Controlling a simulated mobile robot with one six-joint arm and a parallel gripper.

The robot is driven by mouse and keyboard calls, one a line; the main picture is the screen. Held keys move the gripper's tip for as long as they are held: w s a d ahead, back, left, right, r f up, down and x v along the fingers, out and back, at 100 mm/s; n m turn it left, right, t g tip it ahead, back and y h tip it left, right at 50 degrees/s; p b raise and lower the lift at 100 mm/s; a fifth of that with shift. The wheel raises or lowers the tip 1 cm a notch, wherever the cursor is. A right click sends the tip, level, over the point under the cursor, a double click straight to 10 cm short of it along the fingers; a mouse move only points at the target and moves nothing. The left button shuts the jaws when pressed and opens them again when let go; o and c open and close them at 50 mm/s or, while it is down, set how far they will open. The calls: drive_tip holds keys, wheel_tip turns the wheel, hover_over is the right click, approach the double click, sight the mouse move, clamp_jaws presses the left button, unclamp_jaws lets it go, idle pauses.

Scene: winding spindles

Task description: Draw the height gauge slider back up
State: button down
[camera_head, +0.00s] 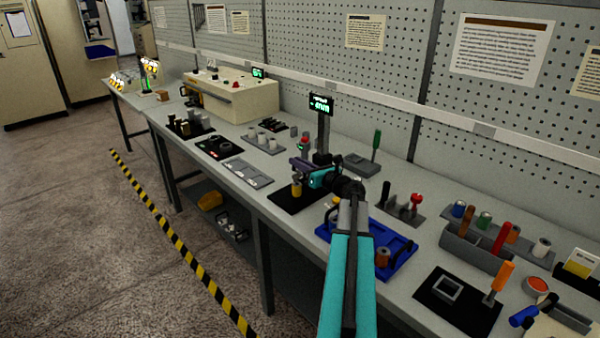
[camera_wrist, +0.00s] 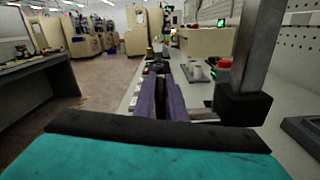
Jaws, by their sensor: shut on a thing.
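The height gauge has an upright grey column (camera_head: 323,135) with a lit green display (camera_head: 321,104) on top. Its column shows large at the right in the wrist view (camera_wrist: 262,45). The slider, a black block (camera_wrist: 240,104) with a grey bar reaching left, sits low on the column. My gripper (camera_head: 299,164) is beside the column; its purple fingers (camera_wrist: 168,92) are closed at the end of that bar. The fingers hide the grip itself. A yellow spindle (camera_head: 297,188) stands upright on the black mat just below my gripper. I cannot tell whether the slider touches it.
A blue tray (camera_head: 400,258) with spindle parts lies to the right, beneath my arm. A grey plate (camera_head: 247,172) and a holder with grey cylinders (camera_head: 263,142) lie left. A pegboard wall (camera_head: 400,70) rises behind. The striped floor is clear in front.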

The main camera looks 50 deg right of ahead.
wheel_tip(320, 180, up, 14)
drive_tip(key=p, duration=1)
drive_tip(key=shift+r, duration=0.2)
idle(1.9)
drive_tip(key=shift+r, duration=0.1)
drive_tip(key=c, duration=1.8)
unclamp_jaws()
drive_tip(key=shift+s, duration=0.1)
drive_tip(key=s, duration=0.4)
drive_tip(key=s+p, duration=0.1)
drive_tip(key=s, duration=0.2)
drive_tip(key=shift+a, duration=0.3)
drive_tip(key=shift+w, duration=0.1)
